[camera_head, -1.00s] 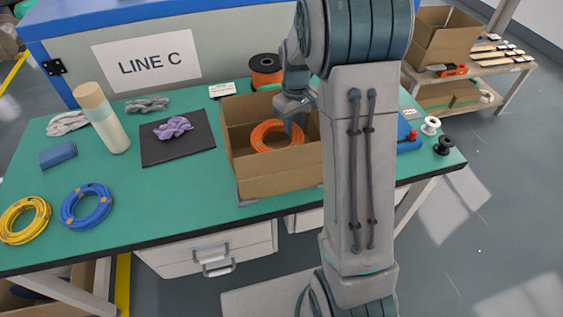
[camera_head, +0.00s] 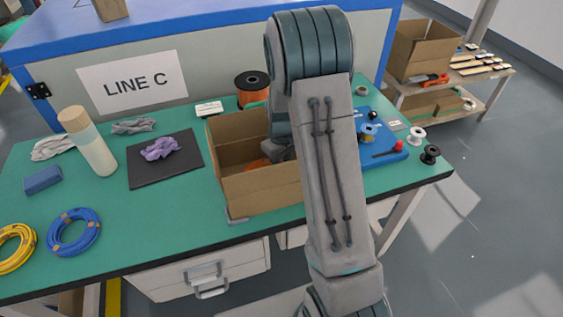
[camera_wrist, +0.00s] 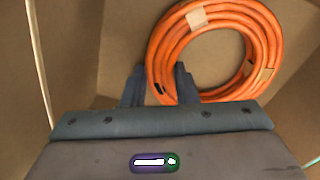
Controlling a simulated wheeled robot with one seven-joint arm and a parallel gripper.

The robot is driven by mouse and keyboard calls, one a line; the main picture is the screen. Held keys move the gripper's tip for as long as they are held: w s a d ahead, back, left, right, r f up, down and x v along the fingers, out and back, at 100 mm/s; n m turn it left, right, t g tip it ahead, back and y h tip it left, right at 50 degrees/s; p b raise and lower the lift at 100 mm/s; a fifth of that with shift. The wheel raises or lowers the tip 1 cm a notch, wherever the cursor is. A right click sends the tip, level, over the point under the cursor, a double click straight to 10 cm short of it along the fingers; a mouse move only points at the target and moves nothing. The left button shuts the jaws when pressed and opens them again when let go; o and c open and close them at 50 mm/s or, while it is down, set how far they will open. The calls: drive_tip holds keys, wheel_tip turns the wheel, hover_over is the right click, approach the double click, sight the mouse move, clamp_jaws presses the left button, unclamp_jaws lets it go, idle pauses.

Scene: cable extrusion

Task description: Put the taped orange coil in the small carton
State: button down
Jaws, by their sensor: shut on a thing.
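The orange coil (camera_wrist: 268,45), bound with pale tape, is inside the open small carton (camera_head: 262,190) on the green bench. In the wrist view the brown inner walls of the carton (camera_wrist: 75,45) surround it. My gripper (camera_wrist: 160,80) reaches down into the carton, its two fingers shut on the near left part of the ring. In the head view only a bit of the orange coil (camera_head: 257,163) shows; the front wall and my arm hide the rest. I cannot tell whether the coil rests fully on the carton floor.
A black mat with a purple glove (camera_head: 160,148), a bottle (camera_head: 92,148) and yellow and blue coils (camera_head: 75,231) lie left. An orange spool (camera_head: 252,88) stands behind the carton. A blue tray (camera_head: 378,150) and small spools (camera_head: 430,154) are right.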

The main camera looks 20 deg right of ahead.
drive_tip(key=c, duration=1.1)
unclamp_jaws()
drive_tip(key=shift+f, duration=0.1)
drive_tip(key=shift+c, duration=0.2)
wheel_tip(320, 180, up, 11)
drive_tip(key=s+a+r+m+t, duration=0.1)
drive_tip(key=s+r, duration=0.3)
drive_tip(key=s, duration=0.7)
drive_tip(key=s+a+r+m+t, duration=0.1)
drive_tip(key=s+a+r+m, duration=0.2)
drive_tip(key=s, duration=0.9)
wheel_tip(320, 180, up, 2)
drive_tip(key=shift+a+r+m+t, duration=0.2)
drive_tip(key=shift+a+m+t, duration=0.2)
drive_tip(key=shift+a, duration=0.2)
drive_tip(key=shift+w, duration=0.1)
